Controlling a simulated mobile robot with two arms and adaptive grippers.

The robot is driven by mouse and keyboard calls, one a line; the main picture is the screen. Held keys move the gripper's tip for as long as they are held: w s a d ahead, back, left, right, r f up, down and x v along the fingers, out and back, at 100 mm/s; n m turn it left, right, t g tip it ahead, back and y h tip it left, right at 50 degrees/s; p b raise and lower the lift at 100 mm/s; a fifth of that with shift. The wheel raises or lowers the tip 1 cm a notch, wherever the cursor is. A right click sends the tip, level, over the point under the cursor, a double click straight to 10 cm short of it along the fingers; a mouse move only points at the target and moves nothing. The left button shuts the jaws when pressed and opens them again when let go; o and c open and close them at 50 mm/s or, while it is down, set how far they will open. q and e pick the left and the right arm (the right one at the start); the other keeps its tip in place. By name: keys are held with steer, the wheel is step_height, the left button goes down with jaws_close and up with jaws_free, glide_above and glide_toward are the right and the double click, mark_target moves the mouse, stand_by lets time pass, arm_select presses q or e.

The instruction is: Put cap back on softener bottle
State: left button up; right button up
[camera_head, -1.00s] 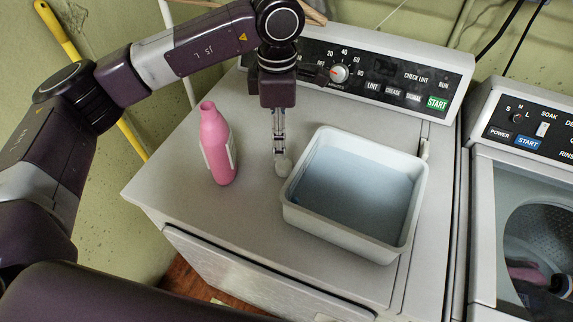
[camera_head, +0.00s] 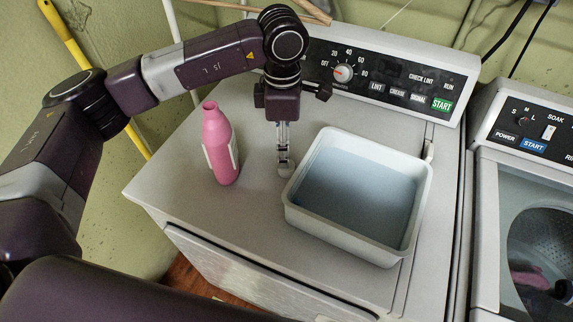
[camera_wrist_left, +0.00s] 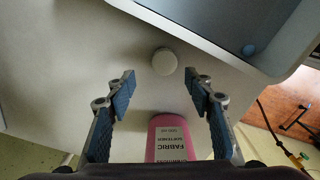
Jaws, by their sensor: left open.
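The pink softener bottle (camera_head: 220,150) stands upright and uncapped on the dryer top, left of the white tub; part of it with its label shows at the bottom of the left wrist view (camera_wrist_left: 168,138). The round white cap (camera_wrist_left: 164,62) lies on the dryer top near the tub's left wall. In the head view the cap (camera_head: 285,172) is partly hidden by the fingertips. My left gripper (camera_head: 284,160) points down over the cap. In the left wrist view its fingers (camera_wrist_left: 164,85) are spread, empty, with the cap just beyond and between the tips. My right gripper is not in view.
The white tub (camera_head: 302,211) of bluish liquid stands close right of the cap. The dryer's control panel (camera_head: 385,75) rises behind my left gripper. An open washer (camera_head: 530,210) is at the right. The dryer's front left top is clear.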

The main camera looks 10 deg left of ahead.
arm_select(q)
steer(key=shift+s+d+f+p, duration=0.15)
steer(key=shift+f+p, duration=0.2)
steer(key=shift+p, duration=0.05)
steer(key=f, duration=0.1)
steer(key=f+p, duration=0.1)
steer(key=f, duration=0.1)
steer(key=shift+s+d+f+p, duration=0.2)
steer(key=shift+d+f+p, duration=0.1)
steer(key=shift+p, duration=0.1)
steer(key=shift+f, duration=0.45)
steer(key=shift+w, duration=0.1)
steer(key=shift+c, duration=0.5)
steer(key=c, duration=0.7)
